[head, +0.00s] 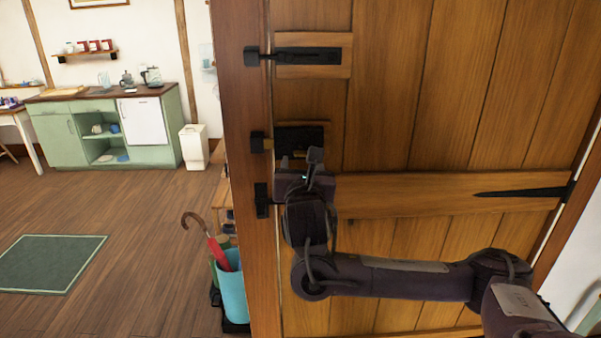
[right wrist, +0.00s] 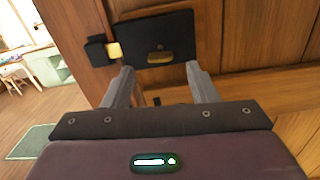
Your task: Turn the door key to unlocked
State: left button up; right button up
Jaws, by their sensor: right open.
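A black lock case (head: 290,137) is mounted on the wooden door (head: 390,110); it also shows in the right wrist view (right wrist: 172,30). A brass key (right wrist: 158,57) sits low on its face, its bow lying roughly level. A short brass bolt (right wrist: 114,50) spans the gap from the case to the black keeper (right wrist: 96,50) on the frame. My right gripper (right wrist: 160,70) is open, its fingers to either side of the key and just short of it, not visibly touching. In the head view my right gripper (head: 313,166) partly hides the lock's lower part. My left gripper is out of view.
A black slide bolt (head: 308,54) is above the lock, and a black latch part (head: 262,200) is below it on the frame. A blue umbrella bin (head: 232,290) stands left of the door. Open floor (head: 140,220) lies beyond.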

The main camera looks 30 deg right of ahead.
aim_at(301, 156)
jog(key=shift+p+x, duration=1.15)
jog(key=shift+x, duration=1.4)
jog(key=shift+c, duration=0.3)
jog(key=c, duration=0.9)
